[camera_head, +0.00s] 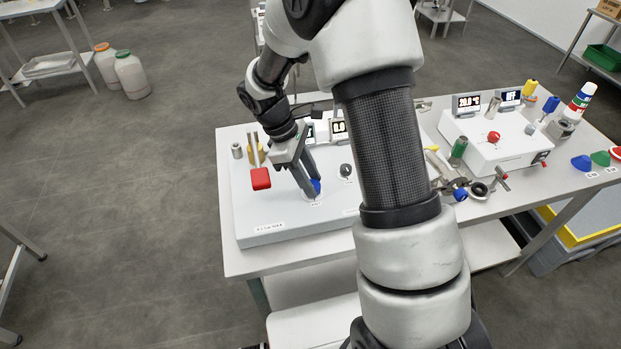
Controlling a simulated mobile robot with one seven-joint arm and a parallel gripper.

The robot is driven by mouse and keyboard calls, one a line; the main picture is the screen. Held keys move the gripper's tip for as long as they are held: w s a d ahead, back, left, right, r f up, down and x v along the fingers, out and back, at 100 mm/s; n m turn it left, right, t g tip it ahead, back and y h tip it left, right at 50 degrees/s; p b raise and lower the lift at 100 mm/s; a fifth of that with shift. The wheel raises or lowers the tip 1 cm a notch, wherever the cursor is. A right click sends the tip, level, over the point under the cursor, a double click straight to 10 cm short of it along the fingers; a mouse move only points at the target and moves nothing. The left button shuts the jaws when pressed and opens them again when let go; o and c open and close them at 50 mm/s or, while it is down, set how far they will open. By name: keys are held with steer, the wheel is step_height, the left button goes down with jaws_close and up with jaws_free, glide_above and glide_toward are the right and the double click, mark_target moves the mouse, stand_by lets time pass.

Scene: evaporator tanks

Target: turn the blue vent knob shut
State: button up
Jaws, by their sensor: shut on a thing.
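The blue vent knob (316,186) sits on the top of the light grey evaporator unit (262,217), on a round white base with a small label in front of it. My gripper (311,190) reaches down from the upper left and is shut on the knob. Its dark fingers hide the knob's left part. The knob's exact turn angle cannot be told.
A black knob (346,170) is to the right. A second white unit (492,140) with displays, clamps and fittings fills the table's right side. My arm hides the table's middle.

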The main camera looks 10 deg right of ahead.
stand_by(0.4)
steer(key=o, duration=1)
steer(key=shift+o, duration=0.2)
steer(key=v, duration=1.7)
steer(key=shift+r, duration=0.2)
steer(key=shift+a, duration=0.1)
steer(key=s+d+r+m+t+y, duration=0.2)
steer(key=s+d+r+m+t, duration=0.3)
steer(key=s+r, duration=0.55)
steer(key=s+d+f+m+t+y, duration=0.1)
steer(key=s+m+t+y, duration=0.1)
steer(key=s+m, duration=0.5)
steer(key=s, duration=0.4)
steer(key=shift+d+m+t+p, duration=0.2)
steer(key=shift+m+t+p, duration=0.1)
steer(key=shift+p, duration=0.05)
